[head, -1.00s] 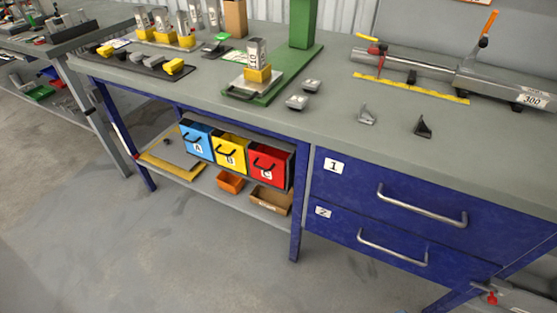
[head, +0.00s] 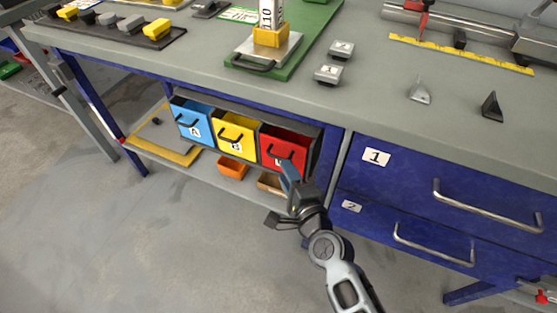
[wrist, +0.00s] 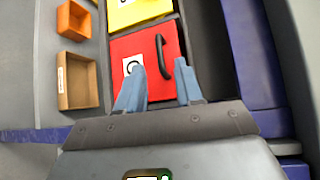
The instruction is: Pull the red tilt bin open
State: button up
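The red tilt bin (head: 294,140) is the rightmost of three bins in a row under the tabletop. Its front has a white letter label and a black bar handle, and it sits in line with the other bins. My gripper (head: 287,170) is in front of its lower part in the head view, covering some of the front. In the wrist view, the red bin (wrist: 140,48) faces my gripper (wrist: 158,82). The two blue-grey fingers are apart, with the black handle (wrist: 162,54) seen between and just beyond their tips. Contact cannot be told.
The yellow bin (head: 235,135) and blue bin (head: 192,120) are to the left. An orange box (head: 232,168) and a brown box (head: 270,183) are on the shelf below. A blue drawer cabinet (head: 400,190) stands close on the right. The floor in front is clear.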

aim_at(287, 150)
jog(key=b+x, duration=0.2)
jog(key=x, duration=0.3)
jog(key=shift+w, duration=0.1)
grip_shut()
dwell(0.3)
